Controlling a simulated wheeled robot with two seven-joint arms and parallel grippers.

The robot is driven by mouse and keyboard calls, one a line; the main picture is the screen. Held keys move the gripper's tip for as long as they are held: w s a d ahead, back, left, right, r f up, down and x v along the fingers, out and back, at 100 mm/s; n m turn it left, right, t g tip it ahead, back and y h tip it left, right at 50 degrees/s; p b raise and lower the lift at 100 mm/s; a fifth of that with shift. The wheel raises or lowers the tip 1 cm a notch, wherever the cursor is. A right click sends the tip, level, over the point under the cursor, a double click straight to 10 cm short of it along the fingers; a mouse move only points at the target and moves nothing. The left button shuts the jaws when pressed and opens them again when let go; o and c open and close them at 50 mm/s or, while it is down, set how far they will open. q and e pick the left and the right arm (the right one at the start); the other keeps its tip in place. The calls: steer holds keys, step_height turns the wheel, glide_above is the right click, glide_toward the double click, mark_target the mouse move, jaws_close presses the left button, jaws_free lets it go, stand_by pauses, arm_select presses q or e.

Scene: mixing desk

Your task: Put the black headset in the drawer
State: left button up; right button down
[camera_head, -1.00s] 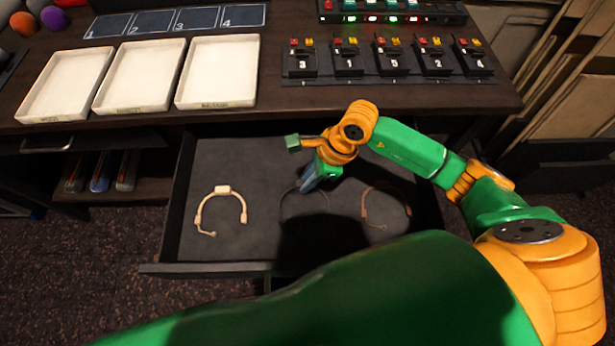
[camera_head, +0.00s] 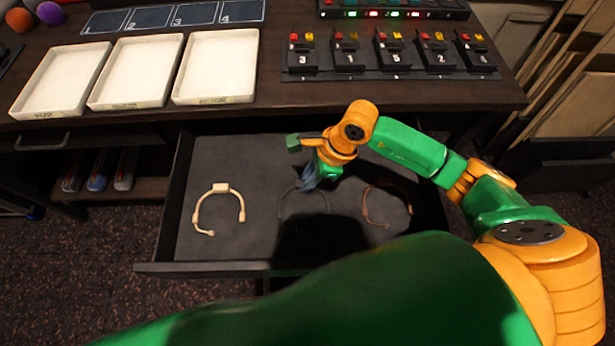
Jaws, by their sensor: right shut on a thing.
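The black headset (camera_head: 283,203) lies in the middle of the open drawer (camera_head: 240,160), dark against its dark grey floor and partly in shadow. My right gripper (camera_head: 308,184) reaches down into the drawer and is shut on the top of the headset's band. The fingertips hide that part of the band. The headset seems to be at the drawer floor, but I cannot tell if it fully touches. My left gripper is not in view.
A cream headset (camera_head: 217,190) lies to the left in the drawer, and a brown headset (camera_head: 388,190) to the right. Above, the desk (camera_head: 270,97) holds white trays (camera_head: 217,68) and switch boxes (camera_head: 390,57). The drawer's back left floor is clear.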

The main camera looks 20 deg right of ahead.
steer(key=shift+c, duration=1.5)
jaws_free()
steer(key=shift+r, duration=0.1)
steer(key=shift+r+p, duration=2.65)
steer(key=shift+r, duration=0.8)
